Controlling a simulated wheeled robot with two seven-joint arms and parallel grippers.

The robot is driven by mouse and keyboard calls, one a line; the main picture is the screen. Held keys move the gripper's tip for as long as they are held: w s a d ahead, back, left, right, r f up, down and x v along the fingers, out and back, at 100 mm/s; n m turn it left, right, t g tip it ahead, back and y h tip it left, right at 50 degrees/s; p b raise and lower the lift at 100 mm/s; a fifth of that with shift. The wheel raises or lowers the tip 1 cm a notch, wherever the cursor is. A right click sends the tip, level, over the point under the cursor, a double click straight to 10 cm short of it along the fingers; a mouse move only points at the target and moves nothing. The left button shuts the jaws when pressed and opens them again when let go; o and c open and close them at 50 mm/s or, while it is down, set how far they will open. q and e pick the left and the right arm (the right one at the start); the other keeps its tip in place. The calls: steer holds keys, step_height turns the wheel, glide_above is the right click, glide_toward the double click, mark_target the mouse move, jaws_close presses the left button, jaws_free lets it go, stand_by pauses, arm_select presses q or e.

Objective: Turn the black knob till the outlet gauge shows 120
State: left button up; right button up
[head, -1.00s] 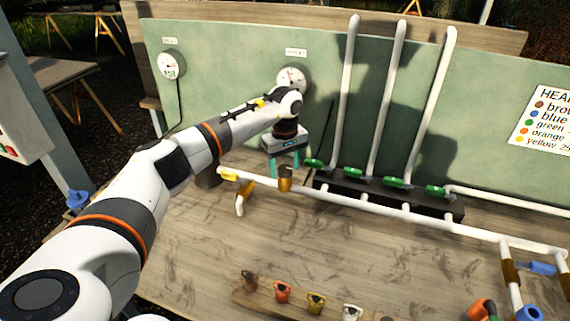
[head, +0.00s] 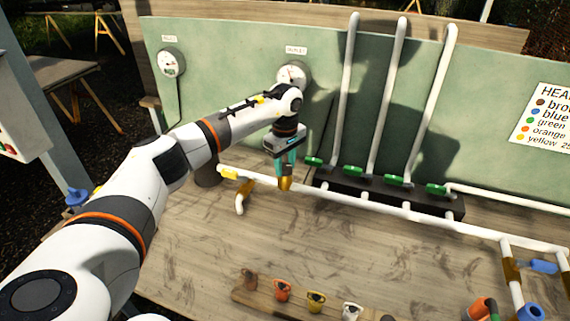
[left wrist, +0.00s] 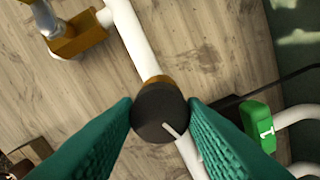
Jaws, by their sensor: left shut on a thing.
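The black knob (left wrist: 158,114) is round with a white pointer line and sits on a brass body on the white pipe, in the left wrist view. My left gripper (left wrist: 160,116) is shut on it, with a teal finger on each side. In the head view the left gripper (head: 286,178) reaches down onto the brass body (head: 285,185) and hides the knob. The outlet gauge (head: 291,76) is on the green panel behind my wrist; its needle is too small to read. My right gripper is not in view.
Green-handled valves (head: 352,171) stand right of the gripper on a black manifold (head: 400,194). Another gauge (head: 170,64) is at the panel's left. Several colored tags (head: 283,291) sit on a wooden strip in front. The middle of the bench is clear.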

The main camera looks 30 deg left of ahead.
mark_target(285, 165)
arm_select(q)
steer(key=n, duration=0.4)
steer(key=shift+n, duration=0.3)
steer(key=n, duration=0.4)
steer(key=shift+n, duration=0.3)
steer(key=o, duration=1)
steer(key=shift+r, duration=0.1)
step_height(285, 165, up, 12)
steer(key=b, duration=0.3)
